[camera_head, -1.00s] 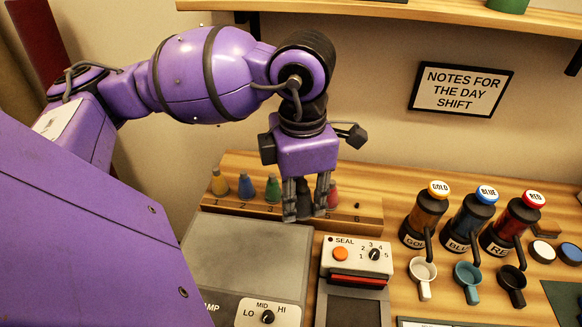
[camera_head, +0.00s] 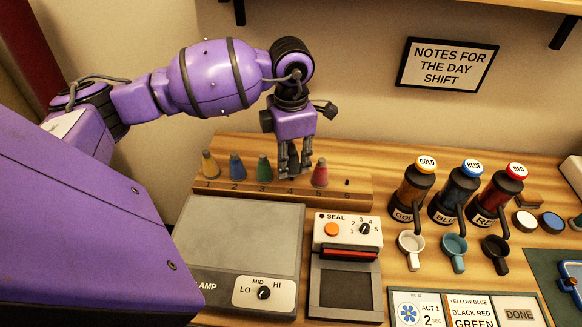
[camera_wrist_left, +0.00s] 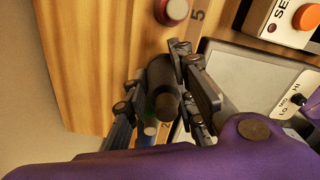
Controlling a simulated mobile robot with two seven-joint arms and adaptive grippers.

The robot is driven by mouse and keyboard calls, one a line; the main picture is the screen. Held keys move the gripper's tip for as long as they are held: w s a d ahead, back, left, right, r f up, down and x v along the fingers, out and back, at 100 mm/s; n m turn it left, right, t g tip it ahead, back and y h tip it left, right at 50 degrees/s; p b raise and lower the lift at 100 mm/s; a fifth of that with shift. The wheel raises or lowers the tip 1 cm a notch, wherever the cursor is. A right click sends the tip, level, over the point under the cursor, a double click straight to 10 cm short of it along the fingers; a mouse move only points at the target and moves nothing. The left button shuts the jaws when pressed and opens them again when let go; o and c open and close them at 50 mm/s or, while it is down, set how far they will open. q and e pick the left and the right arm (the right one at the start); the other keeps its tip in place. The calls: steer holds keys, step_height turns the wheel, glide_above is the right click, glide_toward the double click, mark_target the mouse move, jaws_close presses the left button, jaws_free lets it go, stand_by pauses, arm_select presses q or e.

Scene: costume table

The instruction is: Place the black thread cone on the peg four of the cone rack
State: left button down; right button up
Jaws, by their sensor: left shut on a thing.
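My left gripper (camera_head: 294,172) is shut on the black thread cone (camera_wrist_left: 160,75) at the place marked 4 on the wooden cone rack (camera_head: 350,188). In the head view the cone is dark between the fingers and mostly hidden by them. It looks roughly upright, between the green cone (camera_head: 264,168) and the pink-red cone (camera_head: 320,174). Peg four is hidden, and I cannot tell whether the cone is fully down on it. My right gripper is in neither view.
Pump bottles (camera_head: 413,192) and mugs (camera_head: 411,249) stand right.

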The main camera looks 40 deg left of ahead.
mark_target(291, 170)
arm_select(q)
steer(key=shift+w+a+f, duration=0.1)
steer(key=shift+f, duration=0.85)
steer(key=shift+w+a+f, duration=0.1)
steer(key=shift+f, duration=0.8)
steer(key=shift+f, duration=0.1)
steer(key=shift+f, duration=0.15)
steer(key=c, duration=1.5)
jaws_free()
steer(key=shift+o, duration=0.2)
step_height(291, 170, up, 13)
steer(key=shift+f, duration=0.2)
